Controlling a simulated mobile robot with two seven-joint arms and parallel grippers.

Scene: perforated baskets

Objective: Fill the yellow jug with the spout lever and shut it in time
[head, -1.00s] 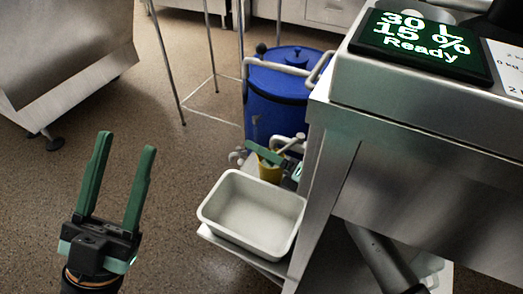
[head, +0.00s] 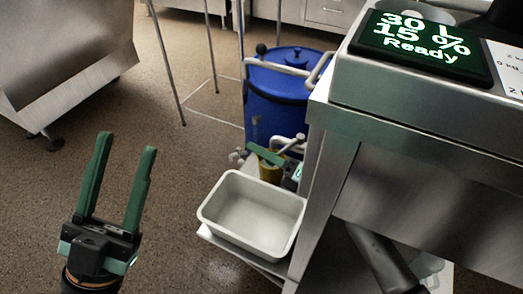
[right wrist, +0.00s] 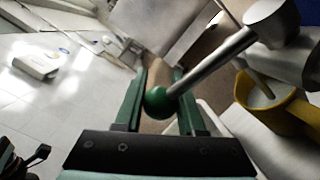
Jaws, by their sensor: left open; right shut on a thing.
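The yellow jug (right wrist: 290,118) is at the right of the right wrist view. Its open top shows pale content, with a pale stream above it. The metal spout lever (right wrist: 215,62) runs from the metal spout body (right wrist: 272,22) to a green ball knob (right wrist: 157,103). My right gripper (right wrist: 160,80) is shut on this knob, one green finger on each side. In the head view the jug (head: 270,173) is small and partly hidden behind my right gripper (head: 266,154) and the white tray. My left gripper (head: 128,142) is open and empty, over the floor at left.
A white tray (head: 215,220) stands in front of the jug. A blue lidded drum (head: 275,100) is behind it. A steel machine (head: 420,150) with a display (head: 415,48) reading "30 L 15 % Ready" fills the right.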

